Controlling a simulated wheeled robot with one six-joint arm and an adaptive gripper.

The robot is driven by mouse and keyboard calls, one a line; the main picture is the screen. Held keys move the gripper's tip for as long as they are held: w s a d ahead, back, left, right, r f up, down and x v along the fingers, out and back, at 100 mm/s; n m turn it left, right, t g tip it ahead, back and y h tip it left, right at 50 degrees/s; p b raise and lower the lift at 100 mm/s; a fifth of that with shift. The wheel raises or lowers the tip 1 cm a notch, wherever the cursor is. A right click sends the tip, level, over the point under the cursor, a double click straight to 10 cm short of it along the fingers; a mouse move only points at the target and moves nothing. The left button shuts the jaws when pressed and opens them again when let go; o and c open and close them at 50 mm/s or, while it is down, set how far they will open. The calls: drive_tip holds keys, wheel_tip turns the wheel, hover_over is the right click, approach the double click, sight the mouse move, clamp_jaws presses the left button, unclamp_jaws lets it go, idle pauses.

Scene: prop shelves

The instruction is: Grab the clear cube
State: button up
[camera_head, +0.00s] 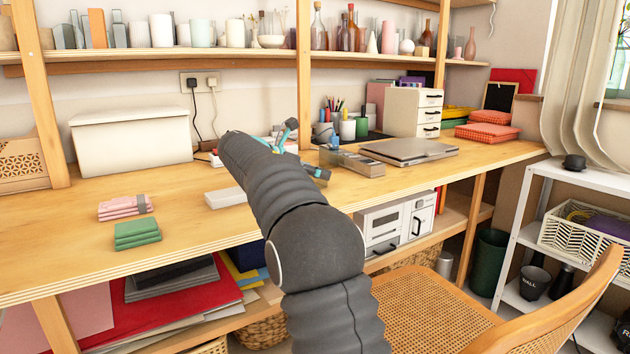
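I cannot pick out a clear cube for certain in the head view; my arm and gripper hide part of the desk top. My gripper (306,150) is over the wooden desk (185,215), beyond my dark grey arm. Its teal and grey fingers stand apart, one at the upper left and one at the lower right, so it looks open. I see nothing held between them. A low greyish box (353,163) lies just right of the gripper; I cannot tell whether it is see-through.
A white box (130,138) stands at the back left. Green cloths (137,234) and pink cloths (125,207) lie at the front left. A grey laptop-like slab (408,151) and white drawers (414,112) are to the right. A wicker chair (435,312) stands in front.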

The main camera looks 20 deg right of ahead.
drive_tip(key=c, duration=1.4)
drive_tip(key=shift+r, duration=0.1)
drive_tip(key=shift+c, duration=0.6)
drive_tip(key=shift+r, duration=0.1)
